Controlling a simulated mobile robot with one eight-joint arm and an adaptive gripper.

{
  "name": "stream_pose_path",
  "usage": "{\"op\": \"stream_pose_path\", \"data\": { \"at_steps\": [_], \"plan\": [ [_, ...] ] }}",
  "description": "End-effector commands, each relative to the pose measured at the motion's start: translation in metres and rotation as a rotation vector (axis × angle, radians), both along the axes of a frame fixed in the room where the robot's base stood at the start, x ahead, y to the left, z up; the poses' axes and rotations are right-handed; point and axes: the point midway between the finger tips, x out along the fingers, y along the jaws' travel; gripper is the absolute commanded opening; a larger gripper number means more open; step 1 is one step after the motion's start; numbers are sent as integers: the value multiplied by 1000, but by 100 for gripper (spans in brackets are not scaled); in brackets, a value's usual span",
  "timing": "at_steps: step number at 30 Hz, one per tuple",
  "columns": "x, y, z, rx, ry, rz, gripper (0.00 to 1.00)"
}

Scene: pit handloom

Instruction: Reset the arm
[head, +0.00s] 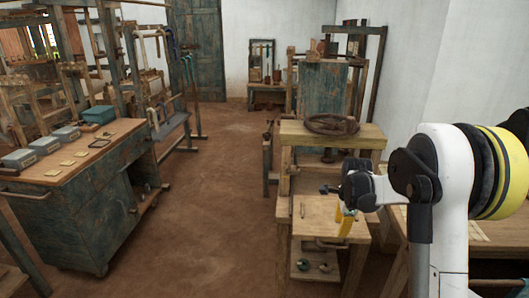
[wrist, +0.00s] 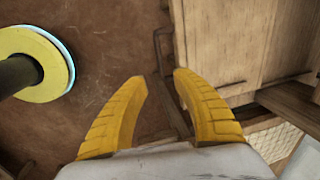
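My arm reaches in from the right of the head view, with white links and dark joints. My gripper (head: 345,222) hangs at its end, in front of a small wooden table (head: 310,222) and partly hidden by the arm. In the wrist view, the two yellow fingers of my gripper (wrist: 160,77) stand apart with nothing between them. The brown floor and the edge of some wooden furniture (wrist: 225,45) lie beyond the fingertips.
A workbench (head: 75,205) with grey boxes (head: 20,159) and a teal box (head: 98,114) stands at left. A wooden stand (head: 345,133) with a dark ring (head: 331,124) is behind my gripper. The middle floor (head: 215,200) is clear.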

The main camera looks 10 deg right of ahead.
Motion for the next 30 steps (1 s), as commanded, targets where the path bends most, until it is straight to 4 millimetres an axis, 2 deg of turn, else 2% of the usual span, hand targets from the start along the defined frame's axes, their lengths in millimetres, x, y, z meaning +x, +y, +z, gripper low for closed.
{"op": "stream_pose_path", "data": {
  "at_steps": [2, 5, 9, 15, 19, 24, 27, 30],
  "plan": [
    [-6, 8, 14, -12, -10, 51, 34],
    [-21, 27, 46, -44, -35, 184, 34],
    [-58, 63, 99, -118, -84, 450, 34],
    [-125, 111, 151, -253, -152, 840, 34],
    [-173, 137, 168, -354, -191, 1087, 34],
    [-232, 163, 170, -501, -234, 1387, 34],
    [-257, 173, 164, -577, -251, 1526, 34],
    [-274, 179, 158, -635, -261, 1623, 34]
  ]
}}
